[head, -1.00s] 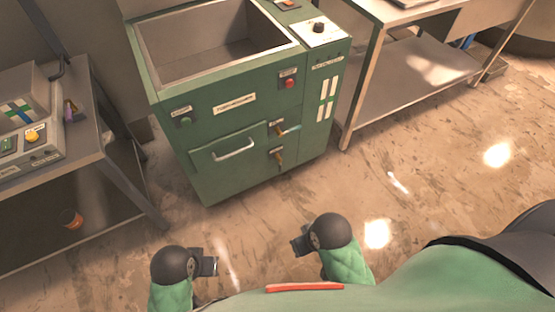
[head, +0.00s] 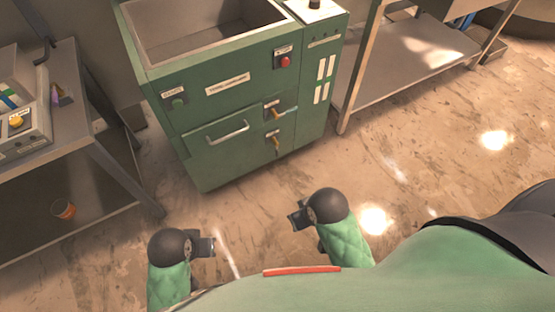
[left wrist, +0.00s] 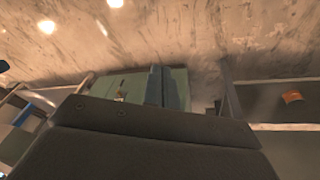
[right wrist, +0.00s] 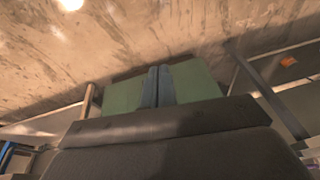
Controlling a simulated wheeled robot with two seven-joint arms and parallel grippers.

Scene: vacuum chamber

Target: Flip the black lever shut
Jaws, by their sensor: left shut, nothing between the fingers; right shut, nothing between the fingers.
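The green chamber cabinet (head: 215,150) stands ahead of me, with an open tub on top and a drawer-like door with a silver handle (head: 228,132) on its front. Two small brass-coloured valve levers (head: 275,113) (head: 275,140) sit one above the other right of that handle. I cannot make out a black lever for certain; a dark knob (head: 315,3) shows on the top panel at the picture's edge. My left gripper (head: 212,247) and right gripper (head: 292,216) are shut and empty, low in front of the cabinet and apart from it. Their closed fingers show in the left wrist view (left wrist: 155,85) and right wrist view (right wrist: 158,85).
A metal bench (head: 405,80) stands at right. The floor between is clear.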

